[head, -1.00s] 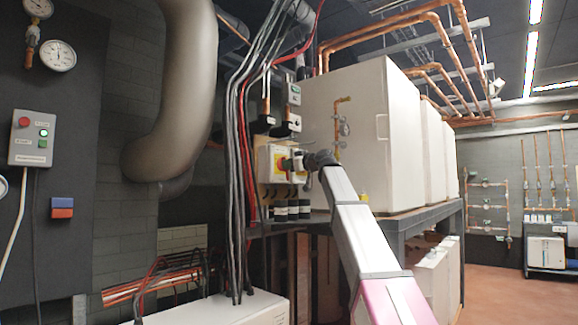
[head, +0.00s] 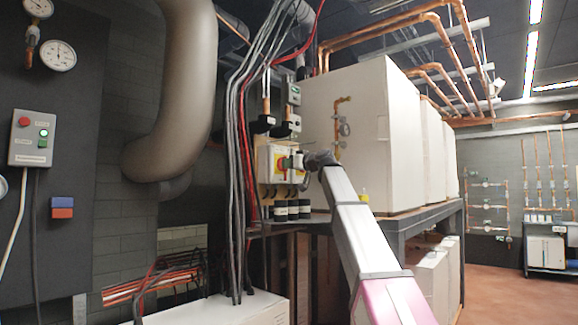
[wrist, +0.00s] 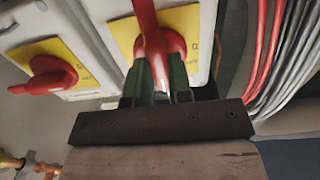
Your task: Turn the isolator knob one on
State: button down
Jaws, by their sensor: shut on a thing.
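Two isolators with red knobs on yellow plates show in the wrist view. My gripper (wrist: 163,88) is shut on the red knob (wrist: 150,35) nearer the cables. That knob's handle runs roughly up and down in the picture. The other red knob (wrist: 48,76), at the left, is free, and its handle runs roughly sideways. In the head view, the held knob's yellow plate (head: 275,161) is the left one beside the cables. My gripper (head: 297,162) reaches it from the right and partly covers the isolators. Any on/off lettering is too small to read.
Grey and red cables (head: 236,180) hang close to the left of the isolators. White cabinets (head: 365,135) stand to the right on a dark frame. Small black-and-white devices (head: 293,210) sit just below. A large grey pipe (head: 180,100) is further left.

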jog(key=c, duration=1)
grip_release()
jog(key=shift+c, duration=0.2)
jog(key=v, duration=1)
jog(key=shift+s+d, duration=0.3)
